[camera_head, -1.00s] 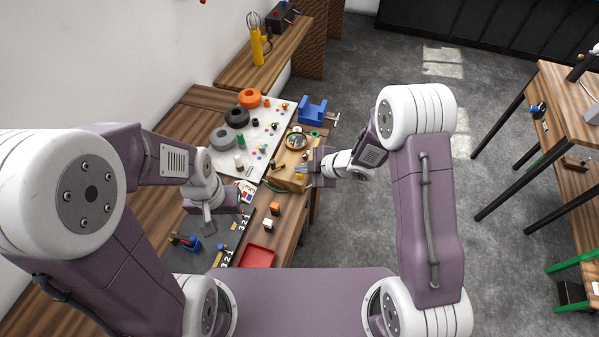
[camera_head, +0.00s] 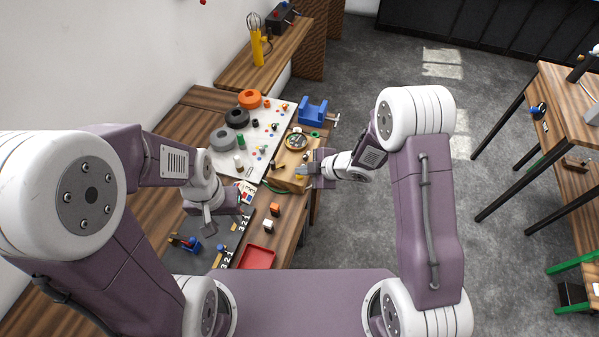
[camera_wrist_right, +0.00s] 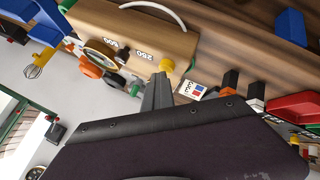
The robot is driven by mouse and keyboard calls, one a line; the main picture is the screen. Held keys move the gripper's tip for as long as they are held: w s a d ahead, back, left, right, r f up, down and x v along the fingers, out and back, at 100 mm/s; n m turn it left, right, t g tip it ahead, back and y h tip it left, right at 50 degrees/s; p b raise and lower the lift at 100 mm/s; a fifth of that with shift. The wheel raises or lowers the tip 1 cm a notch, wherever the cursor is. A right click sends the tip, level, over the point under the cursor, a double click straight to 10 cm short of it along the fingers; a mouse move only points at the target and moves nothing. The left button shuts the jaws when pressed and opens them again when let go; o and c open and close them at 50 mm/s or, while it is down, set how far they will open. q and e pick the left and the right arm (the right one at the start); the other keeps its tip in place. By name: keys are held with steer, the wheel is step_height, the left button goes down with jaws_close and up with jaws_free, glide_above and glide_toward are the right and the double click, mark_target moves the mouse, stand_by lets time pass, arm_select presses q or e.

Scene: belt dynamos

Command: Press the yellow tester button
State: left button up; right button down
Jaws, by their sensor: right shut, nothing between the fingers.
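The wooden tester box (camera_head: 284,181) stands on the bench, with a round dial on top; it also shows in the right wrist view (camera_wrist_right: 178,45). The yellow tester button (camera_head: 299,177) is at the box's near right part; in the right wrist view the button (camera_wrist_right: 166,65) sits by the fingertips. My right gripper (camera_head: 299,170) is shut and empty, its tips beside the button; the fingers also show in the right wrist view (camera_wrist_right: 158,78). I cannot tell whether they touch it. My left gripper (camera_head: 208,226) hangs over the bench at left, its jaw opening unclear.
A blue holder (camera_head: 312,110) stands at the far right corner. A red tray (camera_head: 257,257) and small orange and white blocks are in front. Open floor lies to the right.

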mark_target(302, 177)
steer(key=shift+s+d+f, duration=0.1)
steer(key=shift+s+f, duration=0.1)
step_height(302, 177, up, 7)
steer(key=p, duration=0.6)
steer(key=shift+w+f, duration=0.15)
steer(key=shift+f, duration=0.2)
